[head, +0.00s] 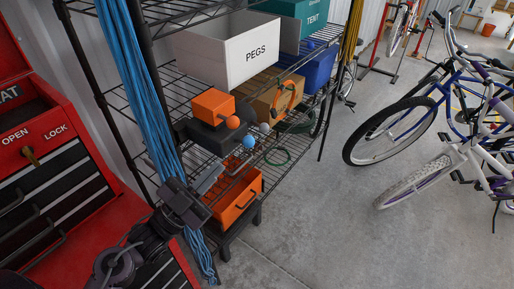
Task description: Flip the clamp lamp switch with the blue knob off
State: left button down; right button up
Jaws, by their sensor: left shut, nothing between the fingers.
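The blue knob (249,141) is a small ball below and right of an orange box (213,104) on the wire shelf. An orange ball knob (233,122) sits at that box's front, and a pale ball (264,128) is to the right. The clamp lamp itself and the blue knob's lever are hard to make out. My left gripper (212,178) is shut and empty, its fingers pointing up and right. It is below and left of the blue knob, apart from it in the picture. My right gripper is not in view.
A lower orange box (235,195) is close to my left gripper. Blue cords (144,95) hang at the rack's left side. A white PEGS bin (233,50) stands above. A red tool cabinet (95,185) is at left. Open floor (320,225) lies right, with bicycles beyond.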

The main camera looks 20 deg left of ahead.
aim_at(245, 142)
pick_arm(q)
jog(key=shift+s+d+r+m+h, duration=0.2)
jog(key=shift+s+r+m+h, duration=0.1)
jog(key=shift+r+h, duration=0.25)
jog(key=w+d+p, duration=0.1)
jog(key=w+p, duration=0.1)
jog(key=w, duration=0.1)
jog(key=w+d+r+p, duration=0.1)
jog(key=w+p, duration=0.1)
jog(key=w+d+r+p, duration=0.1)
jog(key=w+d, duration=0.1)
jog(key=w, duration=0.1)
jog(key=shift+w+p, duration=0.3)
jog(key=shift+p, duration=0.1)
jog(key=shift+w+a+f, duration=0.1)
jog(key=shift+a+f, duration=0.05)
jog(key=shift+f, duration=0.4)
